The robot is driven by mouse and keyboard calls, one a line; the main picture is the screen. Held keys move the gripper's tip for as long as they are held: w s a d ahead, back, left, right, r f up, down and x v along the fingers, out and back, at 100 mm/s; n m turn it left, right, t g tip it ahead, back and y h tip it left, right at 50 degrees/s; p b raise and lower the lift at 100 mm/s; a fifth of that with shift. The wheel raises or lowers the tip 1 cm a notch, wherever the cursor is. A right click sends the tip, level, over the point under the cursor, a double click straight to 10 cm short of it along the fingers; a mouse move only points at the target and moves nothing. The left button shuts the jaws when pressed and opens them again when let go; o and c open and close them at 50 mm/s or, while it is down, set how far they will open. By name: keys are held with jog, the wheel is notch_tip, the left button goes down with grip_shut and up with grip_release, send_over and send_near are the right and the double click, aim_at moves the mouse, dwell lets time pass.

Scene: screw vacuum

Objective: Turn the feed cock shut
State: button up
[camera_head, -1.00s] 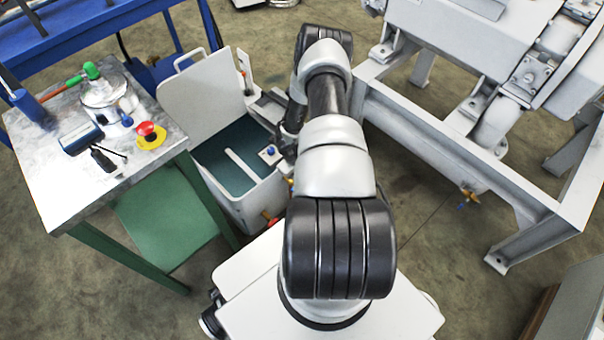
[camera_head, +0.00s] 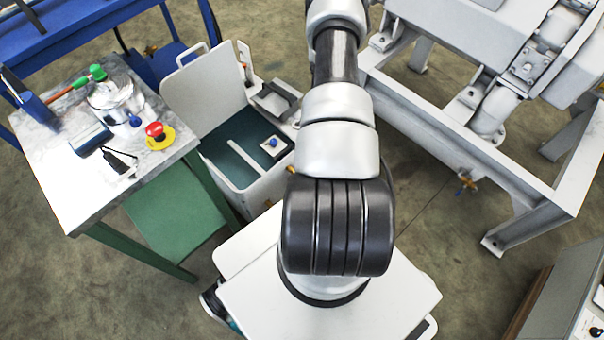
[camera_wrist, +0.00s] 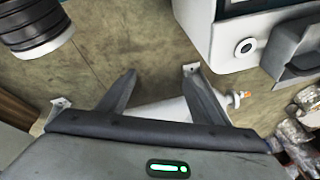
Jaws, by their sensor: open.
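A small brass cock with a blue part (camera_head: 467,183) sits on the lower rail of the grey machine frame in the head view. I cannot tell for sure that it is the feed cock. In the wrist view my gripper (camera_wrist: 160,73) has its two fingers spread apart with nothing held between them. In the head view my gripper is out of sight past the top edge, and my arm hides the middle.
The grey frame (camera_head: 425,122) stands at the right. A white open-lidded box (camera_head: 240,196) stands left of my arm. A metal-topped table (camera_head: 75,185) holds a pot (camera_head: 113,98) and a red stop button (camera_head: 155,130). Bare floor (camera_head: 420,225) lies between arm and frame.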

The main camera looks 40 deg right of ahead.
jog(key=s+a+r+n+t+y+b, duration=0.15)
jog(key=a+n, duration=0.35)
jog(key=n, duration=0.6)
jog(key=s+a+r+n+t+y+b, duration=0.1)
jog(key=s+a+n+t+y+b, duration=0.3)
jog(key=n, duration=0.7)
jog(key=w+f+g+b, duration=0.1)
jog(key=w+f, duration=0.3)
jog(key=f, duration=0.4)
jog(key=w+a+f+g+h+b, duration=0.1)
jog(key=w+f, duration=0.3)
jog(key=f, duration=0.4)
jog(key=shift+b, duration=0.4)
jog(key=shift+w, duration=0.1)
jog(key=shift+c, duration=0.2)
